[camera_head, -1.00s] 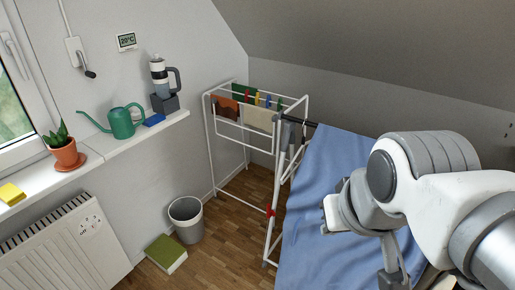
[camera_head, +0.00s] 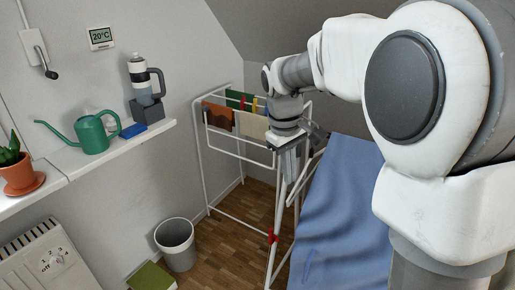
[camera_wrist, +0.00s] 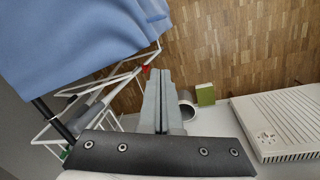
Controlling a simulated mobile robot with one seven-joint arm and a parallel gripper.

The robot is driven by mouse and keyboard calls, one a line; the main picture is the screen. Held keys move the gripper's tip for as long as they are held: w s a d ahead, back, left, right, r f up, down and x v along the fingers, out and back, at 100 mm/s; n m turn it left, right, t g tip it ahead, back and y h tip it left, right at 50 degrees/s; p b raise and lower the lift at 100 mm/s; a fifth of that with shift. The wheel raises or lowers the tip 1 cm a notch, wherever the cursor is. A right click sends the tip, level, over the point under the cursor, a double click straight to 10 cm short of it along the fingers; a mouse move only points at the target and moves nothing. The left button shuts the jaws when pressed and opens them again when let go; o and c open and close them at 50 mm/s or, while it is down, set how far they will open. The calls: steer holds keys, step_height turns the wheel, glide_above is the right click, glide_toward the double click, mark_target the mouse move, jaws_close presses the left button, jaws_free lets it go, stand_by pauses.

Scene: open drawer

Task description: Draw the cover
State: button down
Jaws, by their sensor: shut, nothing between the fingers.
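A blue cloth cover (camera_head: 345,215) spreads at lower right of the head view, partly hidden behind my arm. It also fills the upper left of the wrist view (camera_wrist: 70,45), where its edge hangs in folds. My gripper (camera_head: 288,174) points down beside the white frame of the drying rack, left of the cloth's upper end. Its fingers are together and empty, and they also show in the wrist view (camera_wrist: 163,75). There they lie to the right of the cloth, apart from it in the picture. I cannot tell how near the fingertips are to the rack.
The white drying rack (camera_head: 202,150) carries small cloths and pegs. A dark rod (camera_wrist: 52,118) runs by the blue cloth. A grey bin (camera_head: 175,243) and a green book (camera_head: 152,277) are on the wooden floor. A shelf (camera_head: 110,160) holds a green watering can (camera_head: 92,135).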

steer(key=w+a+f+n+g+h+b, duration=0.15)
steer(key=w+f, duration=0.25)
steer(key=f, duration=0.5)
steer(key=w+a+f+n+g+b, duration=0.1)
steer(key=w+f+n+b, duration=0.15)
steer(key=f, duration=0.55)
steer(key=w+a+f+n+g+h+b, duration=0.15)
steer(key=w+f, duration=0.25)
steer(key=f, duration=0.5)
steer(key=s+d+r+b+x, duration=0.1)
steer(key=b+x, duration=0.4)
steer(key=x, duration=0.7)
steer(key=shift+d+m+t+y, duration=0.4)
steer(key=shift+d+m, duration=0.05)
steer(key=shift+r, duration=0.1)
